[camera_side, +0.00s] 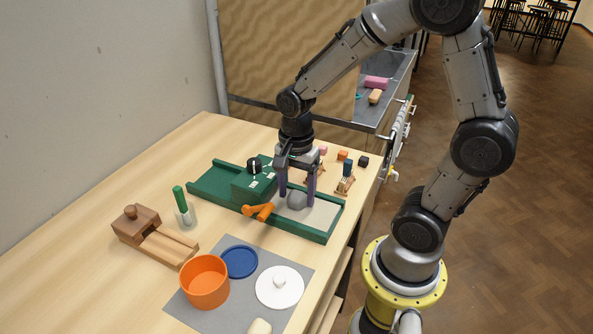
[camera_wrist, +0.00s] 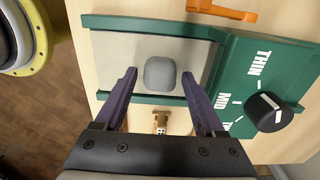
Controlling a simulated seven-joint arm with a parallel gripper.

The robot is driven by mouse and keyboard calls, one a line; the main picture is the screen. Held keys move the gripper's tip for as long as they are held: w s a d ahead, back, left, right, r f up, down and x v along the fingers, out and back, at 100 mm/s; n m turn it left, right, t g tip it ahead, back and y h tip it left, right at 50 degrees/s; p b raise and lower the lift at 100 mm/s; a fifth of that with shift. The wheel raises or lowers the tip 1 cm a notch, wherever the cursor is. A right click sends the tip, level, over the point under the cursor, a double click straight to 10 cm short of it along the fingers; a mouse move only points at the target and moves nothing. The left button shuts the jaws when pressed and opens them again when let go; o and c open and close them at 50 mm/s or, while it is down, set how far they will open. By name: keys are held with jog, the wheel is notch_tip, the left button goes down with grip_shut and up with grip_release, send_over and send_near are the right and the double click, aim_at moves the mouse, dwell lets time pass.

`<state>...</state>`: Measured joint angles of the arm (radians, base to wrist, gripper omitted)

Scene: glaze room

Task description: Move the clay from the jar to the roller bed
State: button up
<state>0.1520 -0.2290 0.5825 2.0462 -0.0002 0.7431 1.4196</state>
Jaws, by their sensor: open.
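The clay, a rounded grey lump (camera_side: 297,199), rests on the pale bed of the green roller machine. It also shows in the wrist view (camera_wrist: 160,74). The roller bed (camera_side: 323,214) is a light flat surface between green rails, also in the wrist view (camera_wrist: 112,55). My gripper (camera_side: 297,198) points down over the bed, open, with one purple finger on each side of the clay. In the wrist view my fingertips (camera_wrist: 160,73) show a small gap to the clay on both sides. The orange jar (camera_side: 205,284) stands open on the grey mat; its visible inside looks empty.
An orange crank (camera_side: 259,211) and black dial (camera_wrist: 268,111) sit on the machine. A blue disc (camera_side: 239,262), a white lid (camera_side: 280,288) and a beige lump (camera_side: 260,326) are by the jar. Small blocks (camera_side: 342,155) lie behind.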

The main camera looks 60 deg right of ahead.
aim_at(296, 201)
notch_tip(296, 201, up, 10)
jog(key=s+a+r+n+t, duration=0.2)
jog(key=s+n, duration=0.3)
jog(key=n, duration=0.4)
jog(key=s+a+r+n+t, duration=0.2)
jog(key=s+n, duration=0.3)
jog(key=n, duration=0.4)
jog(key=shift+r+t, duration=0.15)
jog(key=shift+t, duration=0.65)
